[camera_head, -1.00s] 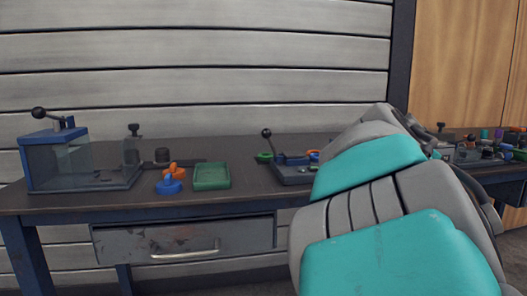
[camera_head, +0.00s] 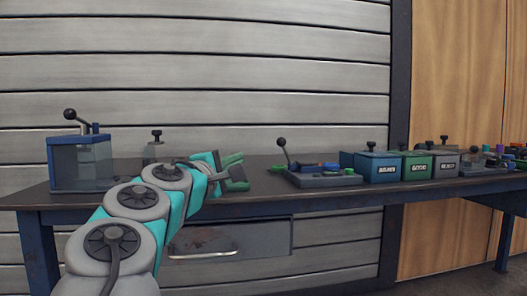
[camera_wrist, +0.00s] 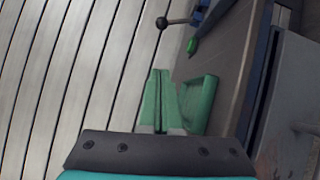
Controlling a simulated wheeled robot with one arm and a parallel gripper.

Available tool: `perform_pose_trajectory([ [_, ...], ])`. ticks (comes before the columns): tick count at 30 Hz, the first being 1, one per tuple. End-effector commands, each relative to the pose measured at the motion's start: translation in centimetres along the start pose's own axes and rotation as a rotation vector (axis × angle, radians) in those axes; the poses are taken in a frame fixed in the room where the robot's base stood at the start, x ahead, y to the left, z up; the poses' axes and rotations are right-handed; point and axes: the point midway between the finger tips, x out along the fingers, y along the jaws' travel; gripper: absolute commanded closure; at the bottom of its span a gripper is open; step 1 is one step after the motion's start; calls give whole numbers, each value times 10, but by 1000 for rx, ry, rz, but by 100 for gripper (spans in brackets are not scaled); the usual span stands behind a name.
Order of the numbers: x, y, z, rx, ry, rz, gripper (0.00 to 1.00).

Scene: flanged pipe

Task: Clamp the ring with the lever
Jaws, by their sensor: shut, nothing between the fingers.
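The lever (camera_head: 283,150) has a dark round knob and stands raised and tilted on the left of a grey fixture (camera_head: 325,180). Its knob and rod also show in the wrist view (camera_wrist: 176,21). Blue and green parts (camera_head: 305,168) lie on the fixture; which one is the ring to clamp is too small to tell. A green piece (camera_head: 278,168) sits at the fixture's left edge, and shows in the wrist view (camera_wrist: 192,46). My gripper (camera_wrist: 160,73), with green fingers, is shut and empty, left of the fixture and apart from the lever.
A green tray (camera_wrist: 211,88) lies beside my fingers. A clear-walled blue box with a lever (camera_head: 82,163) stands at the left. Blue, green and grey labelled boxes (camera_head: 378,168) stand right of the fixture. A slatted wall (camera_head: 250,60) rises behind the bench.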

Motion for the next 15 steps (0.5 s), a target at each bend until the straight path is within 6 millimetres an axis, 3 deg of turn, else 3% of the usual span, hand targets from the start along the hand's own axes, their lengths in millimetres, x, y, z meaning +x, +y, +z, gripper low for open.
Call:
perform_pose_trajectory([
  [9, 4, 0, 1, 1, -1, -1, 100],
  [15, 28, -1, 3, 2, -5, -3, 100],
])
